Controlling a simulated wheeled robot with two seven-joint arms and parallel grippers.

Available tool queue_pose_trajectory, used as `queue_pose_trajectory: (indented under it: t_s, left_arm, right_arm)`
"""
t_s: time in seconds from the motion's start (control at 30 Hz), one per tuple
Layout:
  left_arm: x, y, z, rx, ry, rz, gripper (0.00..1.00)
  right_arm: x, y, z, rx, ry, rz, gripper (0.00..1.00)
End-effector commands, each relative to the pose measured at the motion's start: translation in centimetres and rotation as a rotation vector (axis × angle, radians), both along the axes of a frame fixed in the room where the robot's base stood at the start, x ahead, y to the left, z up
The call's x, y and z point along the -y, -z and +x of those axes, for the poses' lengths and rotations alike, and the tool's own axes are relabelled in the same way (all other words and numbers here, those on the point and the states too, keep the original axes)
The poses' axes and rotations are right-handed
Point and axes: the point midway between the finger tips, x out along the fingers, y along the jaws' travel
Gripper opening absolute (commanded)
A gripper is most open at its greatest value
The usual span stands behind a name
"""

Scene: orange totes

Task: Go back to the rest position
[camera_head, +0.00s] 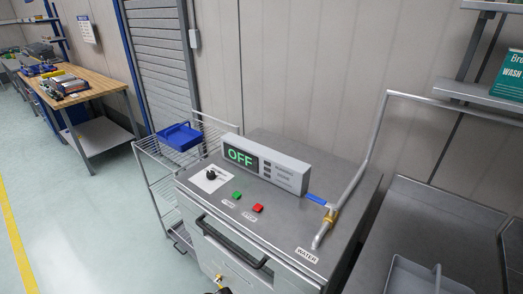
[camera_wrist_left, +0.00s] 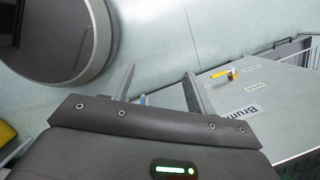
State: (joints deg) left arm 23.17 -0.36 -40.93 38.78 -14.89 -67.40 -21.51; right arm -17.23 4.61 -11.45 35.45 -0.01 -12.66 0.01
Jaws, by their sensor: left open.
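My left gripper (camera_wrist_left: 158,90) shows in the left wrist view with its two fingers apart and nothing visible between them. Pale floor shows beyond the fingers. A light grey panel with a yellow-handled valve (camera_wrist_left: 224,72) and printed labels lies to the right of the fingers, apart from them. In the head view neither gripper can be made out. A small dark and yellow part shows at the bottom edge, cut off by the frame. My right gripper is in neither view.
A steel machine (camera_head: 330,175) with an OFF display (camera_head: 240,156), green and red buttons and a front handle (camera_head: 230,240) stands in front of me. A wire cart with a blue bin (camera_head: 180,137) is beside it. A sink counter (camera_head: 440,205) is at right. Floor at left is clear.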

Motion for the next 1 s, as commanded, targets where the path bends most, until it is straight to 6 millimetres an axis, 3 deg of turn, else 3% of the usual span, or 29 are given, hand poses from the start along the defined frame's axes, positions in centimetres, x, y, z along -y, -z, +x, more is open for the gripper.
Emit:
queue_pose_trajectory:
  t_s: [0.03, 0.2, 0.33, 0.5, 0.6, 0.7, 1.0]
  left_arm:
    - [-0.4, 4.2, -3.6, -0.008, -0.086, -0.053, 0.57]
    - [-1.9, 13.3, -14.1, 0.036, -0.415, -0.197, 0.57]
    - [-4.6, 18.4, -22.5, 0.095, -0.664, -0.246, 0.57]
    - [-8.6, 21.6, -31.1, 0.184, -0.896, -0.251, 0.57]
    - [-10.3, 22.3, -34.3, 0.224, -0.973, -0.245, 0.57]
    - [-11.5, 22.5, -36.1, 0.249, -1.014, -0.24, 0.57]
    - [-11.9, 22.4, -36.7, 0.261, -1.031, -0.239, 0.57]
  right_arm:
    - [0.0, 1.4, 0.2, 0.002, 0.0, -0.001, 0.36]
    - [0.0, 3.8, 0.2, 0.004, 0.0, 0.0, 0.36]
    - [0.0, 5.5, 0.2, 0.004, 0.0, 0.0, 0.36]
    - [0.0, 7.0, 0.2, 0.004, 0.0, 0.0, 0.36]
    - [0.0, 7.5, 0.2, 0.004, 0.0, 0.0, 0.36]
    - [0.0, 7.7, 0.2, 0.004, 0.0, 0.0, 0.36]
    - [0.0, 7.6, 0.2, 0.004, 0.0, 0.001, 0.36]
